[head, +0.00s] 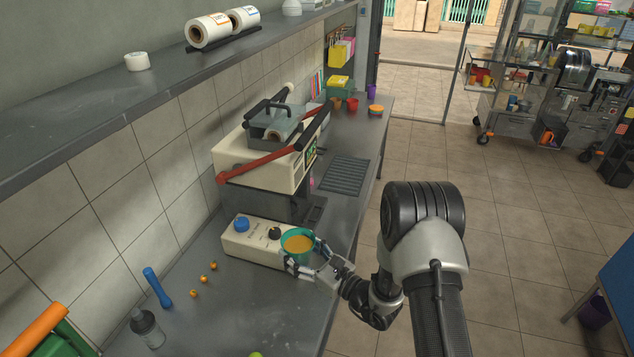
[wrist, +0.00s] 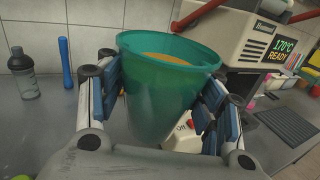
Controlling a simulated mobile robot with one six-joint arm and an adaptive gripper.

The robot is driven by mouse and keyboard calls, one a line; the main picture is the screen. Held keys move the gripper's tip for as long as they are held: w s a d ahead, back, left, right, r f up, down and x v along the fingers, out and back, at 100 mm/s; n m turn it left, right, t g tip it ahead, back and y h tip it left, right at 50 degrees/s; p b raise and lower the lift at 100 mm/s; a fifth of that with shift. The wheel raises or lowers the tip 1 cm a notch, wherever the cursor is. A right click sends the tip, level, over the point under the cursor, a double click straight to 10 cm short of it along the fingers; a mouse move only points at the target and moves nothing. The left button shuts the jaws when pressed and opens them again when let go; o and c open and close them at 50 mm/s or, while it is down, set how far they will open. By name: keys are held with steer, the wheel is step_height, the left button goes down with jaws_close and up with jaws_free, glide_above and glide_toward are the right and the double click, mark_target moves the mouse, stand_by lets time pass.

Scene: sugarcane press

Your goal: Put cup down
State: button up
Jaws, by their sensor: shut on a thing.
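A teal green cup (head: 297,241) with orange-yellow liquid inside is held upright in my gripper (head: 306,262). In the wrist view the cup (wrist: 165,88) sits between the two blue-padded fingers of my gripper (wrist: 163,100), which are shut on its sides. The cup is in front of a cream control box with a blue knob (head: 242,224) and a black knob. Whether the cup's base touches the grey counter (head: 235,315) cannot be told, as the gripper hides it.
A cream sealing machine (head: 265,160) with red and black levers stands behind the box. A blue cylinder (head: 157,287), several small orange balls (head: 204,279) and a grey bottle (head: 147,328) lie or stand at left. The front counter area has free room.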

step_height(320, 180, down, 20)
steer(key=b, duration=0.4)
steer(key=shift+b, duration=0.3)
steer(key=shift+f, duration=0.15)
steer(key=o, duration=1.2)
